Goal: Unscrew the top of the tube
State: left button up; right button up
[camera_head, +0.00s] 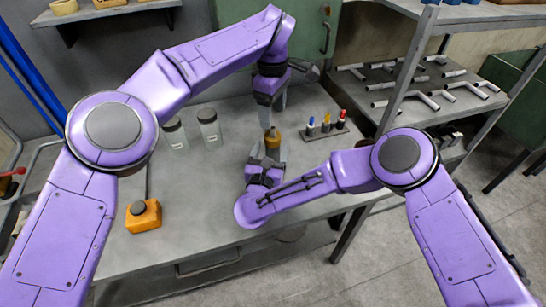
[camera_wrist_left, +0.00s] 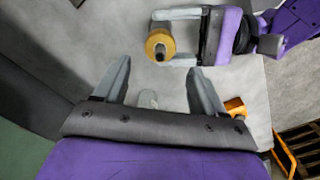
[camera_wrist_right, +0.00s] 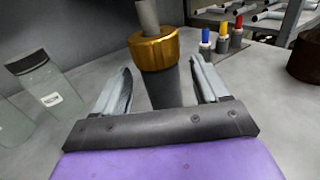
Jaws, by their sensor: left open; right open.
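The tube stands upright on the table, with a brass-coloured top (camera_head: 272,136) that has a grey stem rising from it. In the right wrist view the brass top (camera_wrist_right: 153,50) is just beyond my fingertips, and a dark body shows below it between the fingers. My right gripper (camera_head: 270,152) is open, with a finger on each side of the tube; contact cannot be told. My left gripper (camera_head: 272,108) is open, above the tube and pointing down. In the left wrist view the brass top (camera_wrist_left: 158,42) lies ahead of my open fingers, seen from above.
Two glass jars (camera_head: 209,127) stand left of the tube. An orange container (camera_head: 143,216) with a dark cap is at the front left. A small rack (camera_head: 325,131) with blue, yellow and red pieces is to the right. A metal shelf (camera_head: 412,100) with pipes stands beyond the table's right edge.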

aim_at(272, 136)
jog(key=shift+w+d, duration=0.15)
jog(key=shift+w, duration=0.55)
grip_shut()
pick_arm(q)
jog(key=m, duration=0.3)
jog(key=shift+m, duration=0.3)
jog(key=m, duration=0.4)
jog(key=shift+m, duration=0.4)
jog(key=shift+f+m, duration=0.25)
jog(key=shift+m, duration=0.05)
notch_tip(272, 136, down, 8)
jog(key=shift+r, duration=0.25)
